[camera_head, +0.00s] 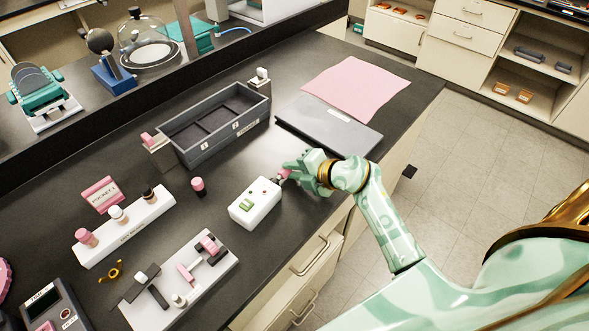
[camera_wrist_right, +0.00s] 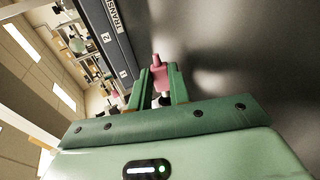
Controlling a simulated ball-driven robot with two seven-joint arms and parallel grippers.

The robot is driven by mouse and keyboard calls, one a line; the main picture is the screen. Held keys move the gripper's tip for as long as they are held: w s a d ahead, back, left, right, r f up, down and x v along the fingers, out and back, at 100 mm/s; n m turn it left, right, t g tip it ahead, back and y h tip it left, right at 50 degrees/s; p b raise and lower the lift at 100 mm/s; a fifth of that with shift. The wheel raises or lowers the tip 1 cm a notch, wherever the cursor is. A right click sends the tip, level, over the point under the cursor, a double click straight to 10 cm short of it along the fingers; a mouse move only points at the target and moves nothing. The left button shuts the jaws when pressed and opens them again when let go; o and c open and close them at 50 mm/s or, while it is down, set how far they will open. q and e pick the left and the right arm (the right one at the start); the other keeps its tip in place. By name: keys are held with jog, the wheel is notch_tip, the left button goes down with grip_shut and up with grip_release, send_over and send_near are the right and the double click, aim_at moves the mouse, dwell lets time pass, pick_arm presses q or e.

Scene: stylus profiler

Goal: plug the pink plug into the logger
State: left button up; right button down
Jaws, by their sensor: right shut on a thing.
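The pink plug (camera_head: 284,174) is between the fingers of my right gripper (camera_head: 293,171), which is shut on it above the bench. In the right wrist view the pink plug (camera_wrist_right: 156,75) shows between the green fingers (camera_wrist_right: 160,85), its narrow end pointing away from the gripper. A white box (camera_head: 255,208) with a green part and small dark and red spots on top looks like the logger. The plug is at the box's upper right corner; I cannot tell whether they touch. My left gripper is not in view.
A grey compartment tray (camera_head: 225,137) stands behind the box. A flat grey slab (camera_head: 345,132) and a pink cloth (camera_head: 357,86) lie at the back right. A white rack (camera_head: 125,225) and a white fixture board (camera_head: 180,285) are at the left.

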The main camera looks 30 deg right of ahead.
jog(key=shift+a, duration=0.15)
jog(key=shift+s+a+p, duration=0.25)
jog(key=shift+a+p, duration=0.2)
jog(key=shift+s+a+p, duration=0.2)
jog(key=shift+a+p, duration=0.25)
dwell(0.4)
jog(key=c, duration=1.3)
grip_release()
jog(key=shift+o, duration=0.3)
jog(key=shift+s, duration=0.1)
jog(key=shift+f, duration=0.1)
jog(key=shift+c, duration=0.4)
